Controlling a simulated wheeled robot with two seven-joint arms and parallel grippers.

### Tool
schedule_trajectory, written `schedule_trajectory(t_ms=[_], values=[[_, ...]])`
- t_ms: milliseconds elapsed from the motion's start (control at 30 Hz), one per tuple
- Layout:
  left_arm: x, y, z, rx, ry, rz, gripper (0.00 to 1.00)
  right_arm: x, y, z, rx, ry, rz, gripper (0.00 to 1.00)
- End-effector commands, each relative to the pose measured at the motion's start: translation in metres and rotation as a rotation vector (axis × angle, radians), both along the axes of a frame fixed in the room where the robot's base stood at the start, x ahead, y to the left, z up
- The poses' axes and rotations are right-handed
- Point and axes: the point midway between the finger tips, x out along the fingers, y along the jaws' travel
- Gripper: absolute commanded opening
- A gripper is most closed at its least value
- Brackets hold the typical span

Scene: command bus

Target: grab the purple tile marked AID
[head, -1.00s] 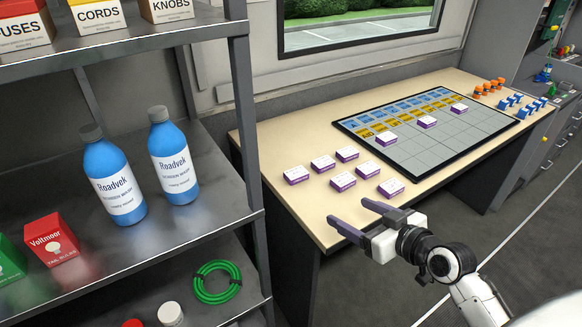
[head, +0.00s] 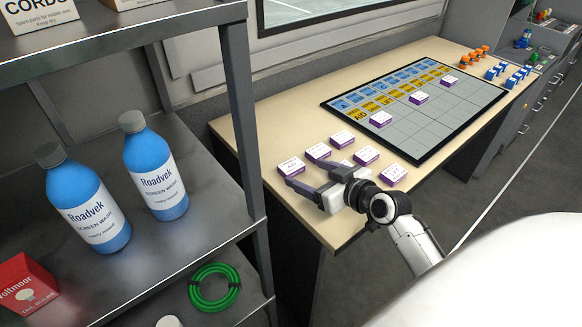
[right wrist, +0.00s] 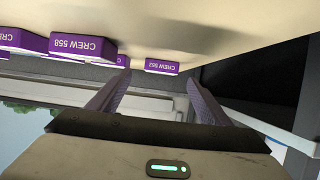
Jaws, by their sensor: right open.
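Several purple tiles with white tops lie loose on the near part of the desk, among them a left one (head: 291,168), a far one (head: 342,139) and a right one (head: 393,174). Their lettering is too small in the head view for me to tell which is marked AID. My right gripper (head: 312,177) is open and empty at the desk's near edge, close to the left tile. In the right wrist view, its fingers (right wrist: 158,77) stand apart, with a tile reading CREW 552 (right wrist: 161,67) beyond the gap and one reading CREW 558 (right wrist: 82,47) to the left. My left gripper is out of view.
A dark-framed board (head: 440,130) on the desk (head: 262,120) holds blue and yellow cells and 3 purple tiles. Orange and blue pieces stand behind it. A metal shelf (head: 190,228) with blue bottles (head: 155,170) and a green cable coil (head: 214,287) is at left.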

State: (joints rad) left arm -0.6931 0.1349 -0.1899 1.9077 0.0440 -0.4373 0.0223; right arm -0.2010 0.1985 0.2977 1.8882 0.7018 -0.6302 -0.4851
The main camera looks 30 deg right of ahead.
Motion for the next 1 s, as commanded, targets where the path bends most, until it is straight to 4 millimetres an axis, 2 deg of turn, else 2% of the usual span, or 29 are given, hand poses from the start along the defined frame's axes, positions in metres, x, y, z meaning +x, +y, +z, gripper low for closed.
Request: schedule_trajectory(t_ms=[100,233,533,567,800,1000], values=[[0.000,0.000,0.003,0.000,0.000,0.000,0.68,0.019,0.004,-0.006,0.005,-0.002,-0.001,0.72],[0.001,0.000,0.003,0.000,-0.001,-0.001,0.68,0.034,0.004,-0.013,0.002,-0.001,-0.002,0.72],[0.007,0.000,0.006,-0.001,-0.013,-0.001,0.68,0.039,0.004,-0.016,0.000,0.000,-0.001,0.72],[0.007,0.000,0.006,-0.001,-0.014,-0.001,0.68,0.039,0.004,-0.016,0.000,0.000,-0.001,0.69],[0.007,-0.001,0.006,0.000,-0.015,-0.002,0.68,0.038,0.004,-0.016,0.000,0.000,-0.001,0.28],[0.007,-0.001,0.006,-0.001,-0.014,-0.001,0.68,0.039,0.004,-0.015,0.000,-0.001,-0.001,0.27]])
